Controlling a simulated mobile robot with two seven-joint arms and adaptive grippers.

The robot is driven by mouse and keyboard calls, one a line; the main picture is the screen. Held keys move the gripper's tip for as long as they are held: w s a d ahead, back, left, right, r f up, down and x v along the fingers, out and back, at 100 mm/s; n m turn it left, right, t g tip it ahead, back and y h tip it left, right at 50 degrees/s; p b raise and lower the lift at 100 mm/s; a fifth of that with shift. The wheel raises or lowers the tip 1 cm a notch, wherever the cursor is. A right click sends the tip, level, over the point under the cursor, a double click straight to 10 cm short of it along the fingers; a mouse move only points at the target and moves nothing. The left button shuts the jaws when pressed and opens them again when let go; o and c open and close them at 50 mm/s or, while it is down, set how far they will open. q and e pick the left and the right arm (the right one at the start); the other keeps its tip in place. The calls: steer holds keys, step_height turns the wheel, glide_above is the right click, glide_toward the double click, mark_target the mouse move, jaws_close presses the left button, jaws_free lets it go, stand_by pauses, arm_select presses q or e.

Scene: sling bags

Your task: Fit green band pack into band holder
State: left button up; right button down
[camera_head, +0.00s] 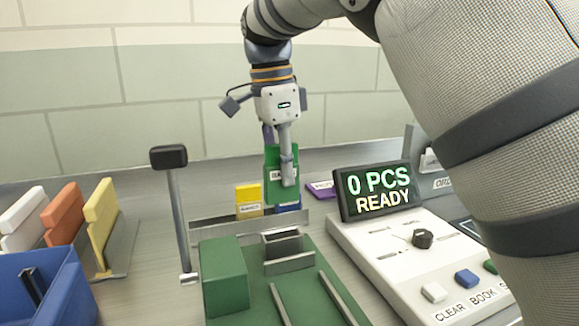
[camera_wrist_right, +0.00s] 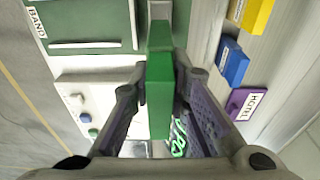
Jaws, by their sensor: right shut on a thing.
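The green band pack (camera_head: 273,160) is upright in my right gripper (camera_head: 280,158), above the small packs behind the green machine. In the right wrist view the green pack (camera_wrist_right: 159,95) sits between the two fingers of the right gripper (camera_wrist_right: 166,75), which is shut on it. A small grey metal box, seemingly the band holder (camera_head: 283,246), stands on the green machine bed (camera_head: 262,292), nearer than the held pack and apart from it. My left gripper is not in view.
A lever (camera_head: 176,215) rises at left. A control box with a display (camera_head: 378,190) reading "0 PCS READY" is at right. A blue bin (camera_head: 60,300) is front left.

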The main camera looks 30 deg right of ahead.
mark_target(284, 200)
steer(key=shift+f, duration=2.9)
steer(key=shift+f, duration=2.45)
steer(key=c, duration=1.4)
jaws_free()
steer(key=shift+f, duration=0.15)
steer(key=shift+c, duration=0.2)
steer(key=r, duration=0.4)
steer(key=a+r, duration=0.1)
steer(key=r, duration=0.7)
steer(key=shift+w+a, duration=0.2)
steer(key=shift+f, duration=0.1)
